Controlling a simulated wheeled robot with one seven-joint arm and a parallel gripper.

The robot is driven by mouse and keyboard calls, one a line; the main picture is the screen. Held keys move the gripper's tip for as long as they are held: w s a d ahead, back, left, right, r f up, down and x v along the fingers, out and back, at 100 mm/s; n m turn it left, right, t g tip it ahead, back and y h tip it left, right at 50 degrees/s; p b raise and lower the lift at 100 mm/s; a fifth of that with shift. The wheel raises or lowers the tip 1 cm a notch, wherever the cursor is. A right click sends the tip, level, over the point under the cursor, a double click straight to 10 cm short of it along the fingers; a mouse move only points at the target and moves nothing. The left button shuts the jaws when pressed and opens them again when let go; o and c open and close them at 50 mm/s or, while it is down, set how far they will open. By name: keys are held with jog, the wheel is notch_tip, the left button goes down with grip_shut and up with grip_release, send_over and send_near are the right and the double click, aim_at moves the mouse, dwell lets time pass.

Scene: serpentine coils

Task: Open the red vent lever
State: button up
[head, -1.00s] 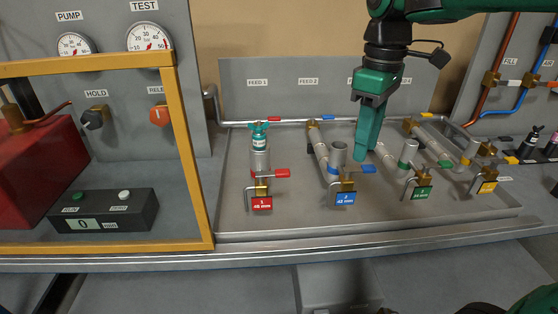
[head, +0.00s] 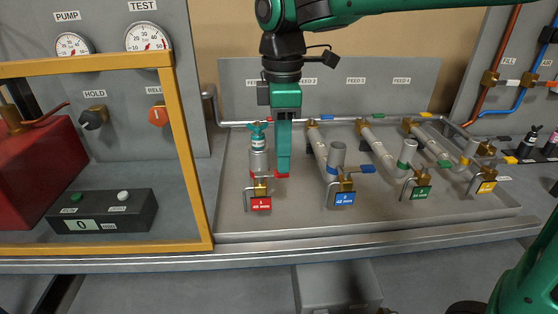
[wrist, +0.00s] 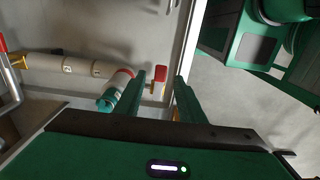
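The red lever (head: 282,175) sits on a small brass valve (head: 261,188) behind the red tag 1 (head: 260,204), at the front of the first feed line. It also shows in the wrist view (wrist: 161,72), ahead of the fingertips and within the gap between them. My gripper (head: 283,170) points down, its tips at or just above this lever; I cannot tell if they touch it. In the wrist view my gripper (wrist: 160,80) is open, with nothing between the fingers. In the head view the fingers partly cover the lever.
A fitting with a teal top (head: 257,133) stands close left of my fingers. A second red lever (wrist: 3,43) is at the wrist view's left edge. Blue (head: 368,169), green (head: 444,163) and yellow levers stand to the right. A yellow-framed guard (head: 184,150) is at left.

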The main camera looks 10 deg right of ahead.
jog(key=shift+f, duration=1.45)
grip_shut()
